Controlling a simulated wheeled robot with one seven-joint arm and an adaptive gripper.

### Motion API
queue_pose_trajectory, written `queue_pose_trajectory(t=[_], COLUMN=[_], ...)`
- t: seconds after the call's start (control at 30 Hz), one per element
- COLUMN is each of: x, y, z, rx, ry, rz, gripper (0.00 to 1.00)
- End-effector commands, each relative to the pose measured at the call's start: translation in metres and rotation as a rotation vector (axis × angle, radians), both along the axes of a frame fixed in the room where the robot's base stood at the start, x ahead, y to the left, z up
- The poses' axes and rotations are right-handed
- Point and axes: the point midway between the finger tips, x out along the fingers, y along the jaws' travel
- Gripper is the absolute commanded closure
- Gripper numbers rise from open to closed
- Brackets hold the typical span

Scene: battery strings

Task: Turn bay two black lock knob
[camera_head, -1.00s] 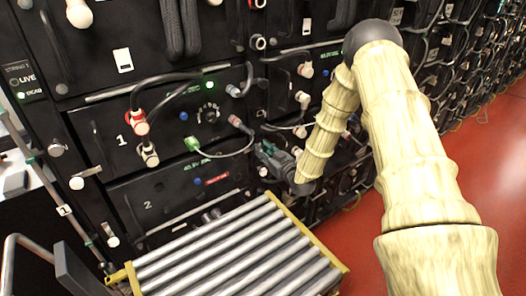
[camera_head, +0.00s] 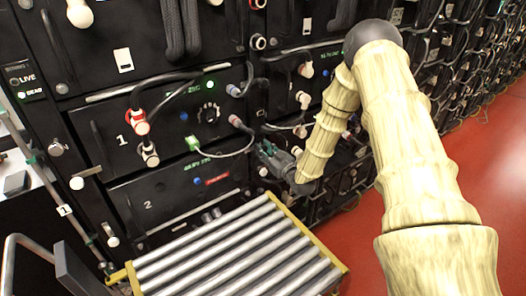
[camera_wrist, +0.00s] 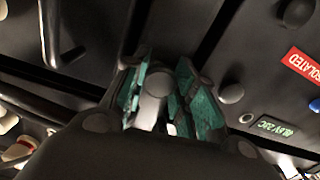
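Bay two (camera_head: 147,206) is the black drawer front marked 2, below bay 1, with a red label. My gripper (camera_head: 272,156) is at its right end, close to the rack face. In the wrist view my gripper (camera_wrist: 163,88) has its teal-padded fingers apart. A pale grey rounded piece (camera_wrist: 155,83) shows between them; I cannot tell whether the pads press on it or whether it is the lock knob. A round black knob (camera_wrist: 297,12) and a red ISOLATED label (camera_wrist: 302,64) are at the wrist view's right. My gripper hides part of the panel.
A roller-topped cart (camera_head: 225,250) with yellow edges stands in front of bay two. Bay 1 (camera_head: 122,141) above carries red and grey plugs, and a cable (camera_head: 232,151) loops down near my gripper. Red floor (camera_head: 480,150) is open at the right.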

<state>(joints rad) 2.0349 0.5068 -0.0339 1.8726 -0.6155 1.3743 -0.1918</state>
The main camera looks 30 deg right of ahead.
Motion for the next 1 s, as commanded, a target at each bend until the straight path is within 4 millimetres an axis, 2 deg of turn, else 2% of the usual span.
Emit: queue_pose_trajectory(t=[0.17, 0.23, 0.5, 0.8, 1.0], x=[0.000, -0.003, -0.022, -0.032, -0.042], y=[-0.005, -0.005, -0.011, -0.003, -0.005], z=[0.002, 0.002, 0.001, 0.001, 0.000], rx=[-0.002, -0.002, -0.002, 0.000, 0.000], ry=[-0.003, -0.003, 0.001, 0.001, 0.001], rz=[-0.003, -0.005, -0.012, 0.001, 0.001], gripper=[0.53, 0.49, 0.49, 0.49, 0.49])
